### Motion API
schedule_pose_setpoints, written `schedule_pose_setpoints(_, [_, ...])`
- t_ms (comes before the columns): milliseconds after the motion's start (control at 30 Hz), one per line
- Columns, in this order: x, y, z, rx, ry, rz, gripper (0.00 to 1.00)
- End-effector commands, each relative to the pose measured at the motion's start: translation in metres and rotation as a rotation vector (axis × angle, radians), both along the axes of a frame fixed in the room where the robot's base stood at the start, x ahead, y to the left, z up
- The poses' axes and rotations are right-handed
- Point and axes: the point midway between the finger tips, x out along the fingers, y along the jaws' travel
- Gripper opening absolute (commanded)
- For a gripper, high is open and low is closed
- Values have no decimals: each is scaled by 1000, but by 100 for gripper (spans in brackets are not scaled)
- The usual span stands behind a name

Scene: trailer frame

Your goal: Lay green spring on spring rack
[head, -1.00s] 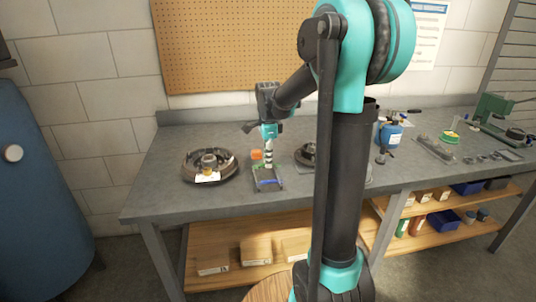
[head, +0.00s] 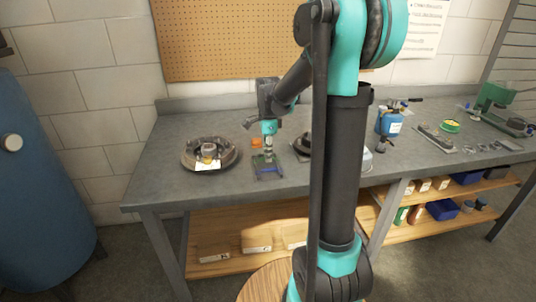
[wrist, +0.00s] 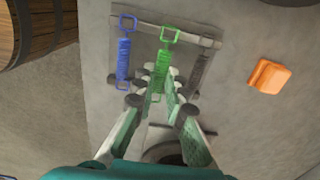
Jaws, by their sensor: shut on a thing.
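The green spring (wrist: 162,68) has square wire loops at its ends. In the wrist view it lies between the fingertips of my gripper (wrist: 160,85), which is shut on it. Its upper loop is over or against the rack's far bar; I cannot tell whether it bears on it. The spring rack (wrist: 208,41) is a grey frame with a blue spring (wrist: 123,58) at the left and a dark bar or spring (wrist: 198,72) at the right. In the head view my gripper (head: 268,154) points down at the rack (head: 280,173); the green spring is hard to make out there.
An orange block (wrist: 269,77) lies right of the rack in the wrist view. In the head view, a round drum assembly (head: 228,162) stands left of the rack and another dark round part (head: 302,142) right of it. A blue canister (head: 389,123) stands farther right.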

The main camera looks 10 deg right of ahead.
Motion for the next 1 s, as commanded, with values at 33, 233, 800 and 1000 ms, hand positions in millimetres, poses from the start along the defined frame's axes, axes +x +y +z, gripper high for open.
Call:
schedule_pose_setpoints(33, [0, 0, 0, 0, 0, 0, 0])
schedule_pose_setpoints(233, [0, 0, 0, 0, 0, 0, 0])
schedule_pose_setpoints(800, [0, 0, -3, 0, 0, 0, 0])
schedule_pose_setpoints(1000, [0, 0, -6, 0, 0, 0, 0])
